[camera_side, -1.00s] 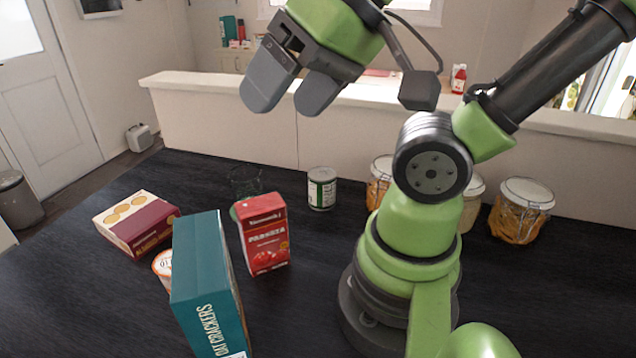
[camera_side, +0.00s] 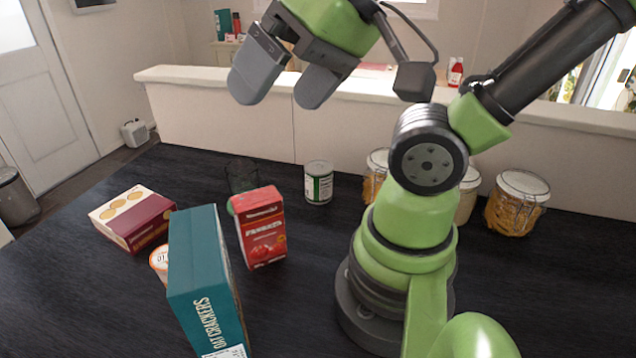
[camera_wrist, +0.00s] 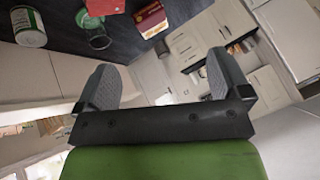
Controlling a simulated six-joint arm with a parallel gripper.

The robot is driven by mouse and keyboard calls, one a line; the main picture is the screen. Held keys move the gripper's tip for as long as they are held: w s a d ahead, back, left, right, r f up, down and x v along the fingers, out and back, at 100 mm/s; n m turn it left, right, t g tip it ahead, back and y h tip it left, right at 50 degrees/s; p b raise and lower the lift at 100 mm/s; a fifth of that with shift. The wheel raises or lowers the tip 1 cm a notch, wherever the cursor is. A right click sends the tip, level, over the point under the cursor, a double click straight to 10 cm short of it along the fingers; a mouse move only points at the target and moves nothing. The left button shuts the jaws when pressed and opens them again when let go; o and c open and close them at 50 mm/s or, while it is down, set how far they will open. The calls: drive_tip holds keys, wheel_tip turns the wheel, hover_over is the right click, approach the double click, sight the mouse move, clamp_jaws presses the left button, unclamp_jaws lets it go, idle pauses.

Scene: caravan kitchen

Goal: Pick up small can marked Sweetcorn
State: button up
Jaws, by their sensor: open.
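A small can (camera_side: 319,184) with a green and white label stands upright on the dark worktop (camera_side: 315,260), near the back wall. Its print is too small to read, so I cannot confirm it says Sweetcorn. It also shows in the wrist view at the upper left (camera_wrist: 28,27). My gripper (camera_side: 279,104) is open and empty, raised well above the worktop and apart from the can. In the wrist view both fingers of my gripper (camera_wrist: 160,72) are spread with nothing between them.
A dark glass (camera_side: 241,176) stands left of the can, with a red carton (camera_side: 260,230) in front. A teal Oat Crackers box (camera_side: 205,280), a cream and maroon box (camera_side: 135,218) and a small tub (camera_side: 159,260) lie further left. Clip-top jars (camera_side: 515,205) stand right.

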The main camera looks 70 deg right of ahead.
drive_tip(key=w+d+f+m+g+h, duration=0.1)
drive_tip(key=w+d+h, duration=0.15)
drive_tip(key=d, duration=0.25)
drive_tip(key=w+d+f+m+h, duration=0.1)
drive_tip(key=w+d+f+h, duration=0.15)
drive_tip(key=d, duration=0.35)
drive_tip(key=n+g+h, duration=0.1)
drive_tip(key=g+h, duration=0.1)
hover_over(320, 167)
drive_tip(key=a, duration=0.2)
wheel_tip(320, 167, down, 8)
drive_tip(key=f+y, duration=0.1)
drive_tip(key=f, duration=0.1)
drive_tip(key=s+f+y, duration=0.1)
drive_tip(key=f, duration=0.1)
drive_tip(key=s+d+f+n+y, duration=0.1)
drive_tip(key=f, duration=0.2)
drive_tip(key=shift+s+d, duration=0.1)
drive_tip(key=shift+s, duration=0.1)
drive_tip(key=shift+a+x, duration=0.15)
drive_tip(key=shift+x, duration=2.35)
drive_tip(key=shift+a+x, duration=0.15)
drive_tip(key=shift+x, duration=2.4)
drive_tip(key=shift+s+f, duration=0.1)
drive_tip(key=shift+s, duration=0.05)
drive_tip(key=c, duration=1.1)
